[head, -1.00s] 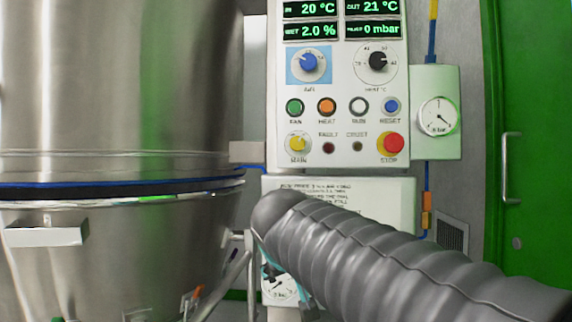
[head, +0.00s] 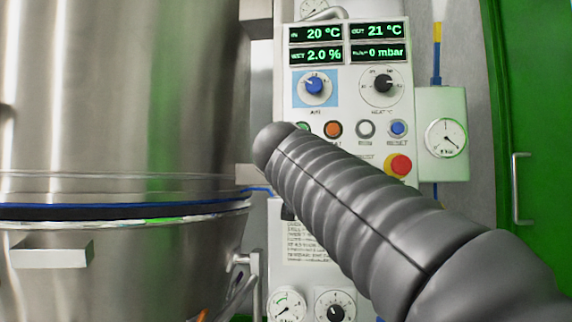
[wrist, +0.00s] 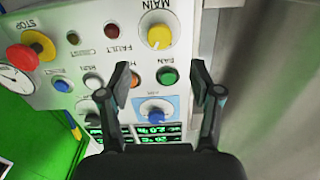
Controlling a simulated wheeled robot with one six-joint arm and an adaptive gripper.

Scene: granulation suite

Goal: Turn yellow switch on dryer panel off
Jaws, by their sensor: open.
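The white dryer panel (head: 350,108) stands right of the steel vessel in the head view. My arm hides its lower left part there, including the yellow switch. In the wrist view the panel appears upside down, with the round yellow switch (wrist: 159,37) labelled MAIN near the top. I cannot clearly tell which way its pointer is turned. My gripper (wrist: 159,82) is open and empty, its two fingers apart below the switch in the wrist picture. The switch appears beyond the gap between the fingertips, with no contact visible. In the head view my gripper is hidden behind my arm.
The green FAN button (wrist: 167,76) and blue AIR knob (wrist: 155,110) appear between the fingers. The red STOP button (head: 398,165) is on the panel's right side. The steel vessel (head: 120,100) stands close on the left. A gauge box (head: 443,110) and green door (head: 530,90) are right.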

